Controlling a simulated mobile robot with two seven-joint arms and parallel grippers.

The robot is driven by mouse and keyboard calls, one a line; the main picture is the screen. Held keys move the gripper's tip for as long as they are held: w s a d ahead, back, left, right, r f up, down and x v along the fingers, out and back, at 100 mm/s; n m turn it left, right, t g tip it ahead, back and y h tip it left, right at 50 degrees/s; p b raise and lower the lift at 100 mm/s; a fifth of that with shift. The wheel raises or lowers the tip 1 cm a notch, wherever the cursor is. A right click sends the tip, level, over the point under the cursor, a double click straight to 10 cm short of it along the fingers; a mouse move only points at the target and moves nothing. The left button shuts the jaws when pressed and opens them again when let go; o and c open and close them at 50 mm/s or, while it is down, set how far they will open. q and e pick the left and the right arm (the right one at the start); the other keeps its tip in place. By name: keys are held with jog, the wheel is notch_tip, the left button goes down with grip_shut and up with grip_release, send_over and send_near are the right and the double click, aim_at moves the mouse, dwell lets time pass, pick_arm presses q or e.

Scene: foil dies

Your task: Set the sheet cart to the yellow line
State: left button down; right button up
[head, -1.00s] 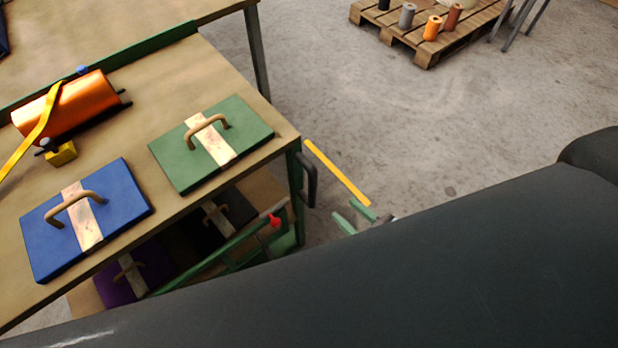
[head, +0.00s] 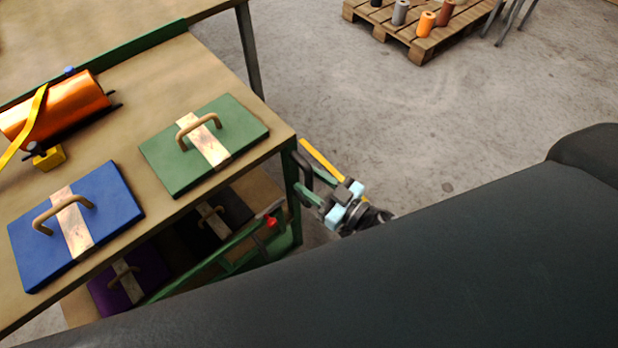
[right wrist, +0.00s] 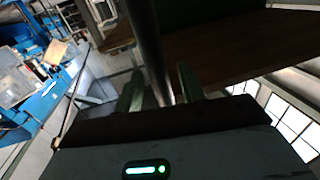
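The sheet cart (head: 232,82) has a wooden top and green frame and fills the left of the head view. Its black handle (head: 302,170) is at the right end. The yellow line (head: 322,160) lies on the floor just beyond that end, partly hidden by my right gripper. My right gripper (head: 314,185) is at the handle, its green fingers open. In the right wrist view a dark bar (right wrist: 147,45), seemingly the handle, runs between the fingers (right wrist: 161,88), with a gap visible on the left side. My left gripper is not in view.
A blue die (head: 105,195), a green die (head: 160,162) and a copper foil roll (head: 75,100) lie on the cart top. Purple and black dies sit on the lower shelf. A pallet (head: 425,50) with spools stands at the back. Floor between is clear.

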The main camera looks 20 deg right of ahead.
jog(key=shift+w+a, duration=0.3)
jog(key=shift+w, duration=0.2)
grip_shut()
